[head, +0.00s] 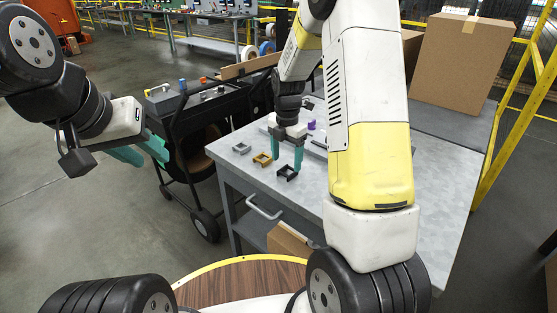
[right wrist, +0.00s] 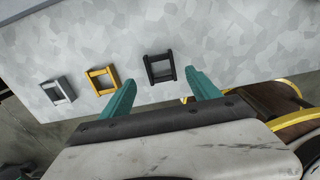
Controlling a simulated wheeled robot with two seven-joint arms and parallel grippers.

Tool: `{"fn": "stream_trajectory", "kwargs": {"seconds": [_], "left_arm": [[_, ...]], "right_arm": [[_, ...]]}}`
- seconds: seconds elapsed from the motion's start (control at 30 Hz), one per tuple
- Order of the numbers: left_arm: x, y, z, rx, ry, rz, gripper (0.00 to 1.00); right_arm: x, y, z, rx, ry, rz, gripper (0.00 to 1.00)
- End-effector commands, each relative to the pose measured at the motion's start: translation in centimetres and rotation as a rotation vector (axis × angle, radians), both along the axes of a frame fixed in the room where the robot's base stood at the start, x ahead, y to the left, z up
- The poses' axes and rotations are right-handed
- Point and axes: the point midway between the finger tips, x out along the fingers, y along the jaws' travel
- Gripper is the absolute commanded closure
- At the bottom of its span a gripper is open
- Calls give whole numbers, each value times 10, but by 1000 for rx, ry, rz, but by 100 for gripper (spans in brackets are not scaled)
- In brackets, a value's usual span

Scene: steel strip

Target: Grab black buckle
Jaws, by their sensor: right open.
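The black buckle (head: 287,174), an open rectangular frame, lies on the grey steel-topped table near its front left edge. In the right wrist view, the black buckle (right wrist: 160,81) lies between and just beyond the fingertips. My right gripper (head: 286,160) is open and empty, fingers pointing down above the black buckle; its teal fingers also show in the right wrist view (right wrist: 160,78). I cannot see any contact with the buckle. My left gripper (head: 152,162) is open and empty, held over the floor left of the table.
A yellow buckle (head: 262,160) and a grey buckle (head: 241,149) lie in a row left of the black one. A purple item (head: 311,125) is behind the right gripper. A black cart (head: 190,125) stands left of the table, and a cardboard box (head: 462,62) is at the back right.

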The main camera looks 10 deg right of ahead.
Motion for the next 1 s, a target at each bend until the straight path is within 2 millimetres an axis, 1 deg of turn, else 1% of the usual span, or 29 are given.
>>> {"fn": "stream_trajectory", "kwargs": {"seconds": [0.03, 0.1, 0.23, 0.33, 0.53, 0.67, 0.7, 0.77, 0.8, 0.87, 1.0], "left_arm": [[0, 0, 0, 0, 0, 0, 66], [0, 0, 0, 0, 0, 0, 66], [0, 0, 0, 0, 0, 0, 66], [0, 0, 0, 0, 0, 0, 66], [0, 0, 0, 0, 0, 0, 66], [0, 0, 0, 0, 0, 0, 66], [0, 0, 0, 0, 0, 0, 66], [0, 0, 0, 0, 0, 0, 66], [0, 0, 0, 0, 0, 0, 66], [0, 0, 0, 0, 0, 0, 66], [0, 0, 0, 0, 0, 0, 66]], "right_arm": [[0, -2, -9, -2, 4, 0, 29], [1, -5, -20, -1, 4, -2, 29], [1, -5, -35, 0, 4, 0, 29], [1, -5, -40, 0, 1, -1, 29], [1, -5, -40, 1, 1, -1, 29], [1, -5, -39, 1, 1, -2, 55], [1, -5, -39, 1, 1, -1, 62], [1, -5, -39, 1, 1, -2, 74], [1, -5, -39, 1, 1, -2, 82], [1, -5, -39, 0, 0, -2, 94], [1, -5, -39, 0, 0, -2, 95]]}}
